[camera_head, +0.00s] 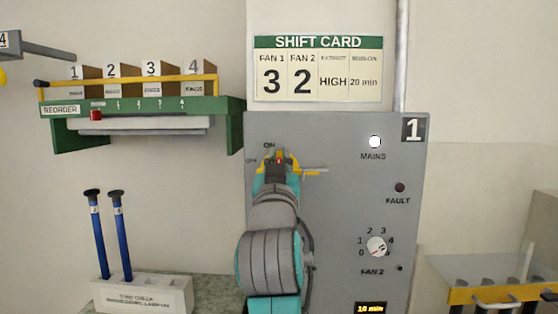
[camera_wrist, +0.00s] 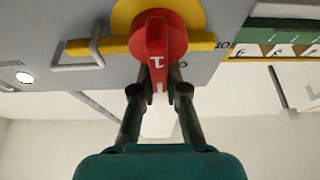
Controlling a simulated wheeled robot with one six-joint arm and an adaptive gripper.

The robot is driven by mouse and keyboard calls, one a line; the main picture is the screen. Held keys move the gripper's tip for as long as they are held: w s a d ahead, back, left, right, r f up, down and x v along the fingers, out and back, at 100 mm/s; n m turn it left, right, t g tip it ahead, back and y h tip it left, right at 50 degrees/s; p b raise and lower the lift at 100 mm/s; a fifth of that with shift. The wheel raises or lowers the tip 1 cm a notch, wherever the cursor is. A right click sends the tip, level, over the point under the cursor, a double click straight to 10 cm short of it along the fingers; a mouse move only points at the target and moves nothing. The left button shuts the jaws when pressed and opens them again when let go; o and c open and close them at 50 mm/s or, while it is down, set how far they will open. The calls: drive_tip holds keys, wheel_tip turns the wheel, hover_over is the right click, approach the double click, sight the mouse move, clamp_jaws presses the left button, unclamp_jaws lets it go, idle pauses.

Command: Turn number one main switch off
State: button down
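The number one panel (camera_head: 340,205) is a grey cabinet with a "1" plate. Its main switch has a red handle (camera_wrist: 153,40) marked "1" on a yellow disc (camera_wrist: 197,14). ON is printed above the switch and OFF to its left in the head view. The handle stands upright, pointing toward ON. The MAINS lamp (camera_head: 375,142) is white and looks lit. My gripper (camera_wrist: 157,75) has one finger on each side of the handle's end and looks closed on it. In the head view my gripper and arm hide most of the switch.
A yellow bar (camera_wrist: 85,46) with a metal loop (camera_wrist: 97,45) sits beside the switch. The FAULT lamp (camera_head: 400,188) is dark. A FAN 2 knob (camera_head: 376,246) sits lower right. A green shelf (camera_head: 235,125) is left of the panel; blue rods (camera_head: 121,235) stand below it.

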sight(260, 166)
drive_tip(key=shift+f+n, duration=0.1)
drive_tip(key=shift+n, duration=0.2)
drive_tip(key=n+g+y, duration=0.1)
drive_tip(key=n+y, duration=0.1)
drive_tip(key=n, duration=0.2)
drive_tip(key=a+n+y, duration=0.1)
drive_tip(key=n+y, duration=0.1)
drive_tip(key=n, duration=0.2)
drive_tip(key=a+f+n+g+y, duration=0.1)
drive_tip(key=n+y, duration=0.1)
drive_tip(key=n, duration=0.2)
drive_tip(key=shift+g, duration=0.3)
drive_tip(key=n, duration=0.2)
drive_tip(key=n+g, duration=0.1)
drive_tip(key=n, duration=0.1)
drive_tip(key=f+n+g+y, duration=0.1)
drive_tip(key=n, duration=0.1)
drive_tip(key=shift+a+f+n, duration=0.1)
drive_tip(key=shift+a+n, duration=0.2)
drive_tip(key=shift+a, duration=0.05)
drive_tip(key=shift+f+n+g, duration=0.2)
drive_tip(key=shift+n+g, duration=0.15)
drive_tip(key=shift+n, duration=0.45)
drive_tip(key=shift+f+n+g, duration=0.15)
drive_tip(key=shift+n+g, duration=0.2)
drive_tip(key=shift+n, duration=0.45)
